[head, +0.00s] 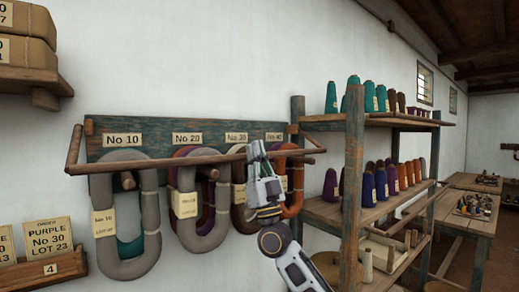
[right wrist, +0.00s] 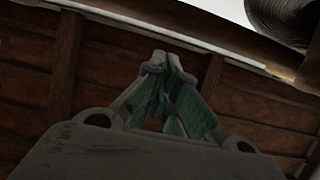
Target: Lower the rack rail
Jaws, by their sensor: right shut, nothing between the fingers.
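The rack rail (head: 207,160) is a long brown wooden bar. In the head view it runs across the front of the yarn rack, over the hanging hanks, with side arms at its ends. My right gripper (head: 257,148) points upward at the rail's right part, in front of the No 30 and No 40 places. Its fingers overlap the rail in the picture; I cannot tell whether they touch it. In the right wrist view its greenish fingers (right wrist: 161,65) are shut and empty against the ceiling. My left gripper is not in view.
Grey hanks (head: 148,215) and coloured hanks hang below the labelled backboard (head: 153,128). A shelf of yarn cones (head: 352,148) stands close on the right. A wooden box with order cards (head: 45,272) is at lower left. Worktables (head: 475,222) stand farther right.

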